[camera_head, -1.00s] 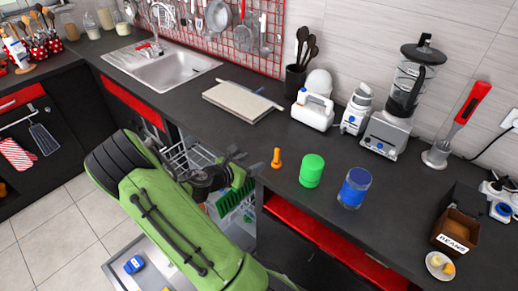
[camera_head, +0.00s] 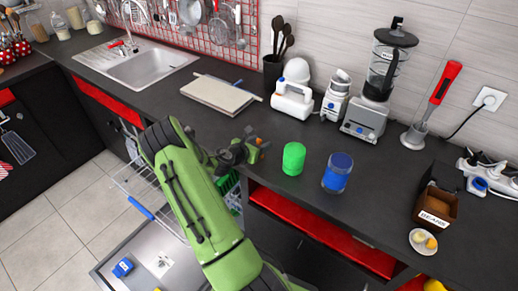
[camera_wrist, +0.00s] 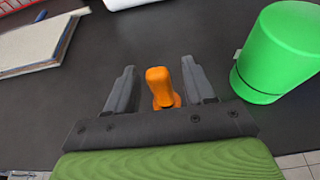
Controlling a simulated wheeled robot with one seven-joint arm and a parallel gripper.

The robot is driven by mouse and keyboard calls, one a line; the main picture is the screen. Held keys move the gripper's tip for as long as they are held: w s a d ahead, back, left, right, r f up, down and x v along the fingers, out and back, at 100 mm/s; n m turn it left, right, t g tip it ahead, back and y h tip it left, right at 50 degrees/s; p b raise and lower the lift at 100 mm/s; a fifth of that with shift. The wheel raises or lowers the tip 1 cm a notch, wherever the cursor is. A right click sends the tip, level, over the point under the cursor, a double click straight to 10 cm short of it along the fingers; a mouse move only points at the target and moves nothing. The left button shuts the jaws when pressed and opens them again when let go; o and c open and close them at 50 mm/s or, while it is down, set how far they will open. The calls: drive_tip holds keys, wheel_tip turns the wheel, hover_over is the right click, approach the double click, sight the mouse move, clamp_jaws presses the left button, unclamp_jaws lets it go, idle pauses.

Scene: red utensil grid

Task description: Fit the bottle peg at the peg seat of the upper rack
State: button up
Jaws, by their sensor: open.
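The orange bottle peg (camera_wrist: 160,82) stands on the dark counter. It also shows in the head view (camera_head: 260,144), partly hidden by my gripper (camera_head: 252,148). In the wrist view my gripper (camera_wrist: 159,72) is open, with one finger on each side of the peg and gaps between them. The peg is not clamped. A wire dishwasher rack (camera_head: 135,180) shows below the counter, largely hidden behind my green arm. I cannot make out the peg seat.
A green container (camera_head: 293,158) stands close to the right of the peg, also in the wrist view (camera_wrist: 282,50). A blue jar (camera_head: 337,174) is farther right. A chopping board (camera_head: 218,95) lies at the back left. The counter's front edge is just below my gripper.

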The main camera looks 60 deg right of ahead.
clamp_jaws()
